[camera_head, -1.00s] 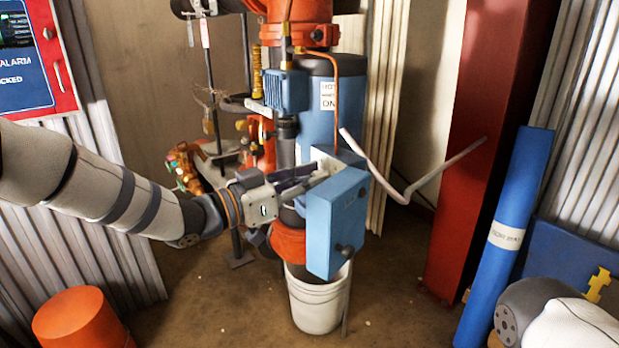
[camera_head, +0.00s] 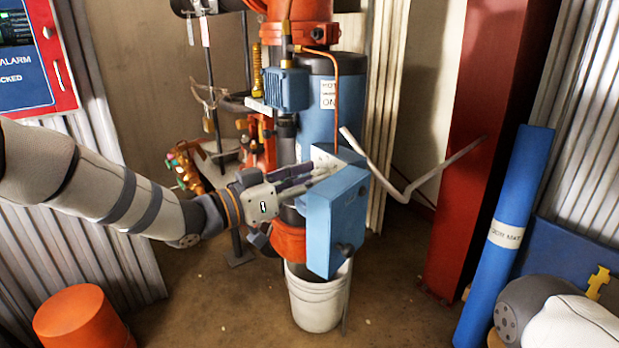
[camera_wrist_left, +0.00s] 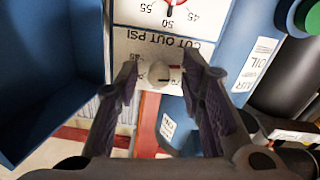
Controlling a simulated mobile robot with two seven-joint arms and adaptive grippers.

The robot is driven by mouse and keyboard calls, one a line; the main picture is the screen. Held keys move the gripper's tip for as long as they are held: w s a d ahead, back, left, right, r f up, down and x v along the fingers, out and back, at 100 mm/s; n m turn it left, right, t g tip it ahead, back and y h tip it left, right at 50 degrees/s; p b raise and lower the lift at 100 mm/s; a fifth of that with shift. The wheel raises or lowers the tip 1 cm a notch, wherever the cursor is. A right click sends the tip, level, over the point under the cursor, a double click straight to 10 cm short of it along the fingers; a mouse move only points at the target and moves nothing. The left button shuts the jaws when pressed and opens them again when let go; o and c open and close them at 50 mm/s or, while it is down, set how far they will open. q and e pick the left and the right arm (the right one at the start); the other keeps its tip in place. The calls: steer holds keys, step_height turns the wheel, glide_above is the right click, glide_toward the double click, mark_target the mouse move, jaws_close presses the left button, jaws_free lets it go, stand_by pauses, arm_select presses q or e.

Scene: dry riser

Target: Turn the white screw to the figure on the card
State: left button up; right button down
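The white screw (camera_wrist_left: 160,73), with a dark mark on its face, sits on a pale plate (camera_wrist_left: 190,48) lettered "CUT OUT PSI", upside down in the left wrist view. My left gripper (camera_wrist_left: 160,76) has one finger on each side of the screw. A gap shows at the left finger; whether the right finger touches is unclear. A dial (camera_wrist_left: 170,10) with 45, 50 and 55 is at the view's top edge. In the head view my left gripper (camera_head: 308,177) reaches behind the blue box cover (camera_head: 336,220), which hides the screw. I cannot identify the card for certain; a white label (camera_head: 328,95) hangs on the blue cylinder.
A bent pale rod (camera_head: 405,192) sticks out right of the blue cover. A white bucket (camera_head: 318,305) stands below. A red column (camera_head: 470,150) and a blue rolled mat (camera_head: 512,220) are at right. An orange object (camera_head: 80,318) is at lower left.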

arm_select(q)
steer(key=shift+s+a+r, duration=0.1)
